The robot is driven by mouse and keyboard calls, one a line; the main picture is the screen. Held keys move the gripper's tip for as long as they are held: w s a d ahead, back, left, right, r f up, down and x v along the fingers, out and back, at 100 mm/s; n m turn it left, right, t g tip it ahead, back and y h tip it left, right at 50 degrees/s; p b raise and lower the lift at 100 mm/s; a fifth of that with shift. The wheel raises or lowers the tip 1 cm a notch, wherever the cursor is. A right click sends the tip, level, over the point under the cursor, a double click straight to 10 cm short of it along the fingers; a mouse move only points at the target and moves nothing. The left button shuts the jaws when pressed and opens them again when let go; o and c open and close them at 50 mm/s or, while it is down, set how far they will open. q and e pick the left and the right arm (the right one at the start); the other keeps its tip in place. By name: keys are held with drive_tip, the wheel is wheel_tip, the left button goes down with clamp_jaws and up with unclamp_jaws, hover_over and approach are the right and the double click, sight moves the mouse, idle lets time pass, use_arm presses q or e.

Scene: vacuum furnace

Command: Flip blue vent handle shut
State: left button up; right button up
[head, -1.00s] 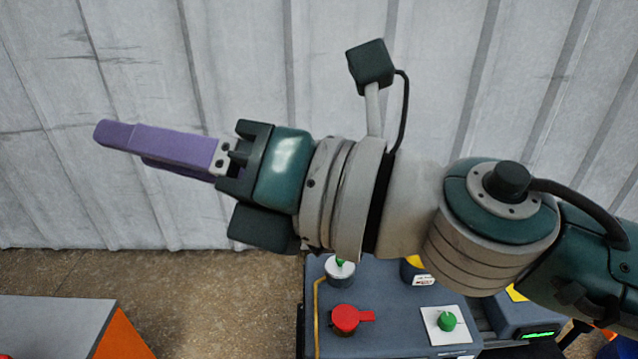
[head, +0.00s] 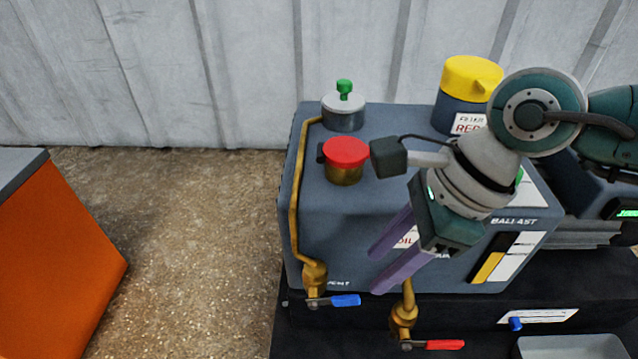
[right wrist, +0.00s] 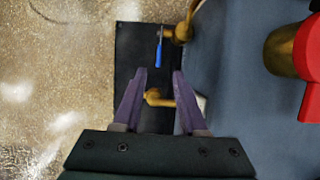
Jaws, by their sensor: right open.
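The blue vent handle (head: 345,300) sticks out to the right from a brass valve (head: 314,278) at the lower front left of the grey pump box, in the head view. In the right wrist view the blue handle (right wrist: 158,52) lies ahead of the fingertips, beside its brass valve (right wrist: 180,33). My right gripper (head: 380,270) is open, its purple fingers pointing down and left, in front of the box and just above and right of the handle. It also shows in the right wrist view (right wrist: 159,75), apart from the handle with nothing between its fingers. My left gripper is not seen.
A red-handled brass valve (head: 404,318) stands right of the vent. A red cap (head: 346,152), a green-knobbed cap (head: 343,108) and a yellow-topped canister (head: 468,88) stand on the pump box (head: 330,215). An orange cabinet (head: 60,225) is at left; floor between is clear.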

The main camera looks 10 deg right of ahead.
sight(346, 297)
drive_tip(key=b+x, duration=0.3)
drive_tip(key=x, duration=0.1)
drive_tip(key=b+x, duration=0.3)
drive_tip(key=x, duration=0.2)
drive_tip(key=shift+a+f, duration=0.2)
drive_tip(key=shift+a, duration=0.15)
clamp_jaws()
